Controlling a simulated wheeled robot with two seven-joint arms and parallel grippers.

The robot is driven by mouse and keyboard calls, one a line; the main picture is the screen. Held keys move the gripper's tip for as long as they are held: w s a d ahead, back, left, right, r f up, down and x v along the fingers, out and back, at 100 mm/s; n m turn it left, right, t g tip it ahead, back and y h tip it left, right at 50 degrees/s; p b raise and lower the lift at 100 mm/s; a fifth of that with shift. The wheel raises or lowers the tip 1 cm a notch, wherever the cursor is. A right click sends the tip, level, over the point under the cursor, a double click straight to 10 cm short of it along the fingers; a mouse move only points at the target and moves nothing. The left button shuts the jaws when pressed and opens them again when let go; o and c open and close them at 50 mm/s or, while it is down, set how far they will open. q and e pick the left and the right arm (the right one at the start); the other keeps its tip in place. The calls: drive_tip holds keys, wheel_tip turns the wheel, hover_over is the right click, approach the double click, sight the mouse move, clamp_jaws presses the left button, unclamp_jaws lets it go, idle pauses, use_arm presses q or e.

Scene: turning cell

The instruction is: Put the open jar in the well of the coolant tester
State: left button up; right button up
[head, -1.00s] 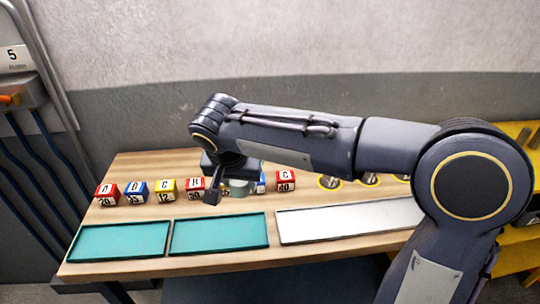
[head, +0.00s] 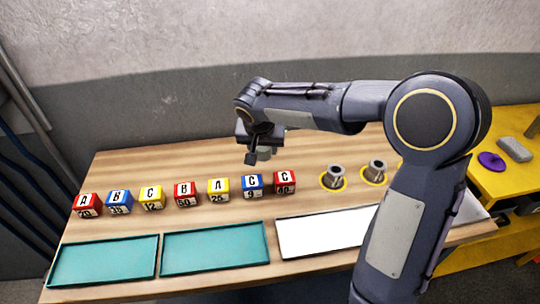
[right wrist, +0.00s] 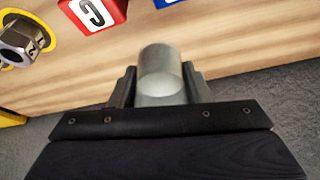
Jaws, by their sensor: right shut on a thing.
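My right gripper (head: 257,155) is above the back of the wooden bench, behind the row of lettered cubes. It is shut on a pale grey, smooth cylinder, which I take to be the jar (right wrist: 160,68). In the right wrist view the jar sits between the two dark fingers, clear of the bench. In the head view only a small part of the jar (head: 265,154) shows below the gripper. Whether its mouth is open I cannot tell. I cannot make out a coolant tester or its well in these views. My left gripper is not in view.
Several lettered cubes (head: 184,195) stand in a row on the bench. In front lie teal trays (head: 105,262) and a white tray (head: 320,232). Metal pieces in yellow rings (head: 335,176) stand to the right. A yellow table (head: 490,190) holds a purple disc (head: 491,162) and a grey block (head: 514,149).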

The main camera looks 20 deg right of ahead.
sight(271, 164)
drive_tip(key=d+f, duration=0.1)
drive_tip(key=w+d+f, duration=0.1)
drive_tip(key=f, duration=0.1)
drive_tip(key=shift+w+d+f, duration=0.15)
drive_tip(key=shift+d, duration=0.1)
drive_tip(key=shift+w+d+f, duration=0.1)
drive_tip(key=shift+f, duration=1.6)
drive_tip(key=shift+f, duration=0.1)
drive_tip(key=o, duration=1)
drive_tip(key=shift+o, duration=0.2)
